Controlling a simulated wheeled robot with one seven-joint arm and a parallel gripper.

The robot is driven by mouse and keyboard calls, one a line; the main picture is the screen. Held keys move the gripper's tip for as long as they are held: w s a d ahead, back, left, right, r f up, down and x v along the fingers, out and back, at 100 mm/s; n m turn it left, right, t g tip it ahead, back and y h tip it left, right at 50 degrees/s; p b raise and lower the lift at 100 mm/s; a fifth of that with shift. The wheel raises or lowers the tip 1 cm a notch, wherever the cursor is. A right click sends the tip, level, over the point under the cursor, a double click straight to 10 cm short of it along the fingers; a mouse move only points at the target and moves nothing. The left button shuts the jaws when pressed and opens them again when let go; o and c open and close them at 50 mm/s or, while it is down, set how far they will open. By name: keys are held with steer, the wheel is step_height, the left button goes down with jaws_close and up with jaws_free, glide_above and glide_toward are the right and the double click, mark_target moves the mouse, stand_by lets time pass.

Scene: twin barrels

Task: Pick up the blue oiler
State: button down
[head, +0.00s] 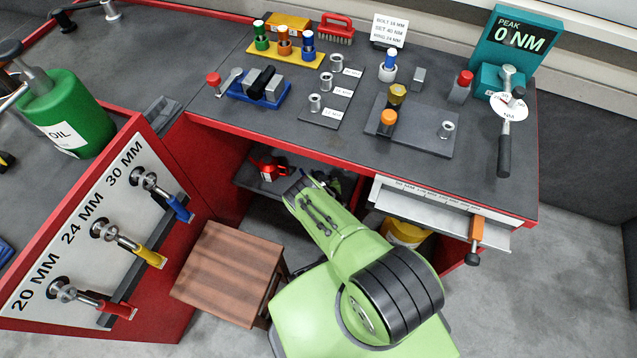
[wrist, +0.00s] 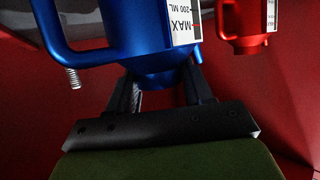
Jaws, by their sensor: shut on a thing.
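The blue oiler (wrist: 125,30) fills the upper middle of the wrist view, with a looped handle on the left and a white MAX 200 ML scale on its right. My gripper (wrist: 163,88) is shut on its narrow lower part, one finger on each side. In the head view my green arm reaches under the bench, where the bench edge and the arm hide the gripper's hold and the blue oiler. A red oiler (wrist: 246,22) stands just right of the blue one in the wrist view. It also shows on the low shelf in the head view (head: 268,167).
The low shelf (head: 247,178) lies under the red-edged bench top (head: 345,150). A wooden stool (head: 228,270) stands left of my arm. Red walls close in around the gripper.

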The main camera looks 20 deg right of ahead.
steer(key=shift+s+f, duration=0.25)
steer(key=shift+s, duration=0.05)
